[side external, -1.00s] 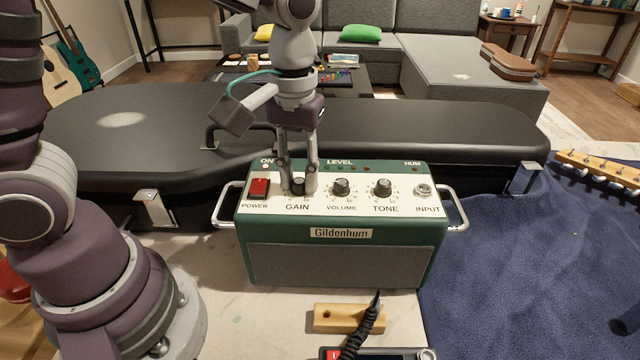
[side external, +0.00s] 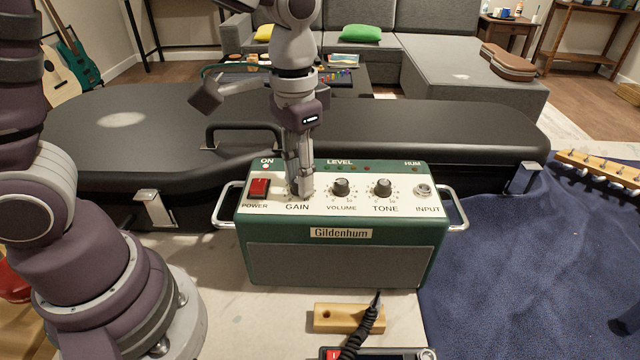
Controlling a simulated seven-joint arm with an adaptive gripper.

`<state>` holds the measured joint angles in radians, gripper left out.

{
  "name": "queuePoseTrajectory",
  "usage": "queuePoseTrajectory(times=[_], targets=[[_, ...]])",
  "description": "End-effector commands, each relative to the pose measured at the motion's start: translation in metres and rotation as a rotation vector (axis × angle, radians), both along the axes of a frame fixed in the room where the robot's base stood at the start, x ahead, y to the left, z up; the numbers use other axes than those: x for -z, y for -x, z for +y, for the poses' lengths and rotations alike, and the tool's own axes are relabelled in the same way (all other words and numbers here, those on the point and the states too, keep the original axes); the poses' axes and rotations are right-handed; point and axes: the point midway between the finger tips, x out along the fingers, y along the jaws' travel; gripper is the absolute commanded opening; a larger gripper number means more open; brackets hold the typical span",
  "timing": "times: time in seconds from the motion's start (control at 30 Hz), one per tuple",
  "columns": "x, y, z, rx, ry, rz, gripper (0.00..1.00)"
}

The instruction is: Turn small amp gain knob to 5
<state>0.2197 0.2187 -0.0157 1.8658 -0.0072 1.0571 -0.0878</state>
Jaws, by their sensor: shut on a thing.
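The small green Gildenhum amp (side external: 340,263) stands upright with its white control panel on top. My gripper (side external: 300,190) points down at the panel, with its fingertips at the gain knob above the GAIN label. It is shut on the gain knob, which the fingers mostly hide, so its pointer and number cannot be read. The red power switch (side external: 259,187) is just left of the fingers. The volume knob (side external: 341,187) and the tone knob (side external: 383,188) are to the right.
A black guitar case (side external: 420,135) lies close behind the amp. Metal handles stick out at both amp ends. A wooden block (side external: 336,319) and a black coiled cable (side external: 362,332) lie in front. A blue cloth (side external: 530,260) covers the right side.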

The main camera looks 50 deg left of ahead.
Motion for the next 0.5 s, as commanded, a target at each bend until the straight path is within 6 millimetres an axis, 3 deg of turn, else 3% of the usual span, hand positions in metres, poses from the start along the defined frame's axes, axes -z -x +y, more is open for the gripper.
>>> queuePoseTrajectory(times=[0.5], targets=[[-0.0006, 0.0001, 0.0001, 0.321, 0.000, 0.000, 0.00]])
